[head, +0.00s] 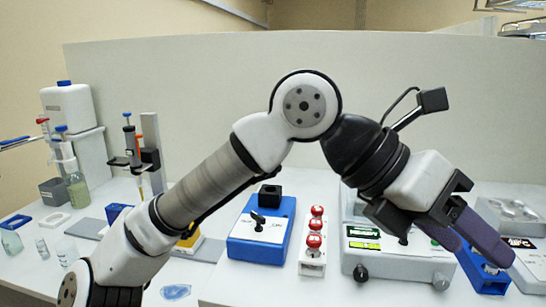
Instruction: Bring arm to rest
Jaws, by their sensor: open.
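My arm stretches across the middle of the head view, bent at a raised elbow joint, with its wrist sloping down to the right. My gripper (480,250) points down and to the right, in front of the right end of the white bench.
A blue box with a black knob (262,232), a stand with red-topped buttons (313,250) and a grey instrument with a green display (390,263) stand on the bench. Bottles (72,180), a pipette stand (150,150) and glassware (68,252) are at left. A pale panel (200,90) stands behind.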

